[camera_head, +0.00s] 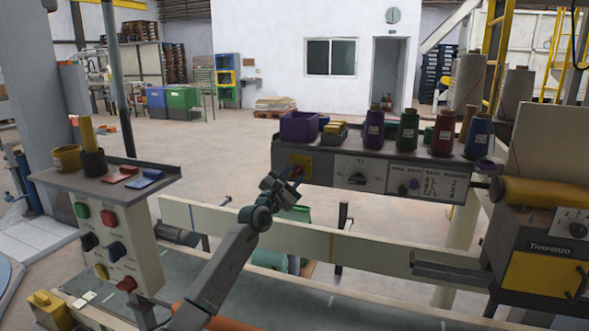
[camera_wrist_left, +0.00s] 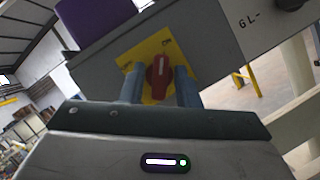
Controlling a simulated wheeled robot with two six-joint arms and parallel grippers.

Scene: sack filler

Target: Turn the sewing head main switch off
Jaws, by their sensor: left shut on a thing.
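The sewing head main switch is a red rotary knob (camera_wrist_left: 158,78) on a yellow plate (camera_wrist_left: 148,60), set in the front of the grey sewing head housing. In the head view the yellow plate (camera_head: 301,162) shows at the left end of the long grey housing, with the knob largely hidden by my gripper. My left gripper (camera_head: 293,179) reaches up to it and is shut on the red knob. In the left wrist view its two fingers (camera_wrist_left: 160,86) stand on either side of the knob, whose pointer mark looks near upright. My right gripper is not in view.
The housing (camera_head: 330,168) carries a purple bin (camera_head: 299,126) and several thread cones on top. More knobs sit to the right on its front. A button panel (camera_head: 118,243) stands at the left. A pale rail (camera_head: 375,252) runs below the housing.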

